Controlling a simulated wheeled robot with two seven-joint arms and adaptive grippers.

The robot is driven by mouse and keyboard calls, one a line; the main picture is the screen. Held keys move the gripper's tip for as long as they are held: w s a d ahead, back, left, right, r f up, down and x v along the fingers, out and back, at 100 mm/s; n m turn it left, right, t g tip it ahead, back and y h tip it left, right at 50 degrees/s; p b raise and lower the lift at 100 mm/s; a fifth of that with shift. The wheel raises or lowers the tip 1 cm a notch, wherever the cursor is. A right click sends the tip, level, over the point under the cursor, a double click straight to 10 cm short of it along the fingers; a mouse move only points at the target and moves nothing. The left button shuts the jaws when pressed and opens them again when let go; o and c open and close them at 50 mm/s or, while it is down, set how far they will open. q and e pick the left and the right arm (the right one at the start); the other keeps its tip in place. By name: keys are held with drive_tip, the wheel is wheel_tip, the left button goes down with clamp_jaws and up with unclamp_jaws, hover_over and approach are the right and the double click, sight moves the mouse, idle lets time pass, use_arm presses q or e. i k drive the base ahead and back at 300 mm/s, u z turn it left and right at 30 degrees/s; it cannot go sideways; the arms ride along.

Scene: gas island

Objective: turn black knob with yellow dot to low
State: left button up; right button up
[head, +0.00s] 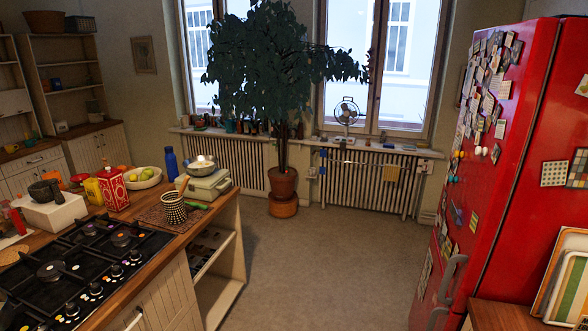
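The black gas hob (70,262) is set in the wooden island top at the lower left. Several black knobs stand in a row along its right-hand edge; one knob (116,270) is near the middle of the row and another (72,309) is nearest to me. Small coloured dots show near the knobs. They are too small to tell surely which knob has the yellow dot, or how each knob is turned. Neither of my grippers is in view.
A red tin (113,190), a fruit bowl (142,178), a blue bottle (171,164) and a striped cup (173,208) stand on the island beyond the hob. A red fridge (515,160) stands at the right. The floor (320,265) between is clear.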

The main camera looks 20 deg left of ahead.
sight(71, 311)
drive_tip(key=u, duration=0.45)
drive_tip(key=i, duration=1.35)
drive_tip(key=u, duration=1.85)
drive_tip(key=i, duration=0.9)
drive_tip(key=u, duration=1.35)
drive_tip(key=i, duration=0.15)
drive_tip(key=z, duration=0.15)
